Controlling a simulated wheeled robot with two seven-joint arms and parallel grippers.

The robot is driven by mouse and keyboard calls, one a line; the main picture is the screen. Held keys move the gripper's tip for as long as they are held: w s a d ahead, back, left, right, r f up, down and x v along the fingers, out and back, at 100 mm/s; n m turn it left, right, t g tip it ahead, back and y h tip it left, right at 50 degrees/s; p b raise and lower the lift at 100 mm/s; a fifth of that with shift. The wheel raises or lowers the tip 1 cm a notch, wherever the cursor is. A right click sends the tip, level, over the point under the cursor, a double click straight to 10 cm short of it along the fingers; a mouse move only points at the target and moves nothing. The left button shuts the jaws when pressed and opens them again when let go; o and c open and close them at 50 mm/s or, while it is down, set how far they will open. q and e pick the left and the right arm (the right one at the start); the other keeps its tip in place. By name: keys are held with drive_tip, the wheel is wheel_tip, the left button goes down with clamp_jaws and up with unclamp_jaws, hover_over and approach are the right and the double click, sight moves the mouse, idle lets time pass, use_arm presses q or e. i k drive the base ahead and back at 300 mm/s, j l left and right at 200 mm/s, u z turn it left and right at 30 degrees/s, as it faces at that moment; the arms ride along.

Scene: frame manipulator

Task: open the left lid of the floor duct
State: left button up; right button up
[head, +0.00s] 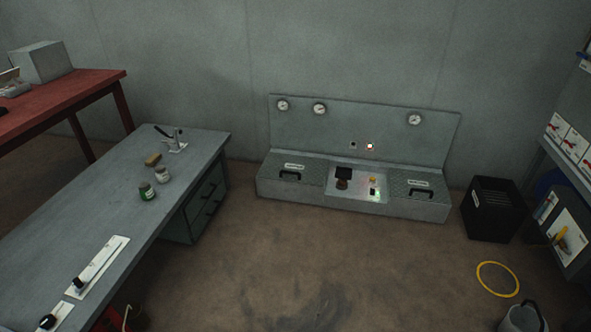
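The floor duct (348,206) is a low grey box against the back wall, with an upright gauge panel (345,128) behind it. Its left lid (305,171) is a dark textured plate with a white label and a black handle (289,176); it lies flat and looks shut. The right lid (402,182) also lies flat, with its own label and black handle (420,193). Between the lids is a pale panel (357,192) with a dark block, a small yellowish part and a green light. Neither of my grippers shows in the head view.
A grey workbench (115,205) with jars fills the left, and a red table (62,98) stands behind it. A black bin (492,208), a yellow ring (497,279) and a grey bucket (524,318) are at right. Brown floor before the duct is clear.

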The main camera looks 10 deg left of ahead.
sight(302, 170)
drive_tip(key=i+j, duration=0.25)
drive_tip(key=i, duration=0.25)
drive_tip(key=i+j, duration=0.3)
drive_tip(key=i, duration=0.15)
